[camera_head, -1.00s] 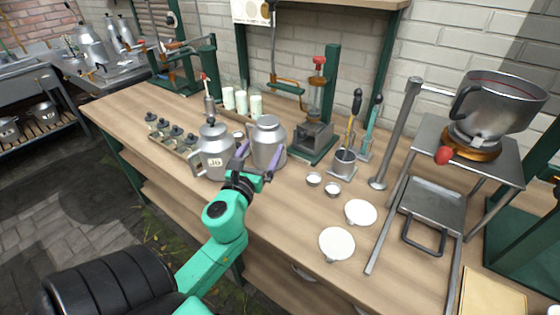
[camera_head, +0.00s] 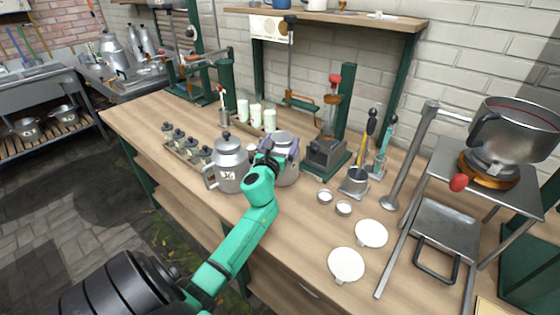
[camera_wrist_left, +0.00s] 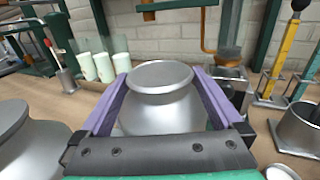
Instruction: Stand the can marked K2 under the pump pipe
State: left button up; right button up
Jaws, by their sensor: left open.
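A silver can (camera_head: 287,141) with a wide open-looking rim stands on the wooden bench; it fills the middle of the left wrist view (camera_wrist_left: 160,84). No mark can be read on its visible side. My left gripper (camera_head: 279,150) is open, with its purple fingers on either side of this can. Whether they touch it is unclear. A lidded silver can (camera_head: 229,164) with a handle stands to its left; its pale label is too small to read surely. My right gripper is not in view.
Small dark-topped jars stand in a tray (camera_head: 184,152) at left, with white cylinders (camera_head: 256,115) behind. A green-framed press (camera_head: 327,150), a tool cup (camera_head: 355,181) and white discs (camera_head: 346,264) are to the right. The front right bench has some free room.

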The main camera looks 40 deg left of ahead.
pick_arm(q)
jog(key=shift+s+d+r, duration=0.1)
jog(key=shift+s, duration=0.05)
jog(key=c, duration=1.6)
jog(key=shift+r, duration=0.25)
jog(key=shift+f, duration=0.1)
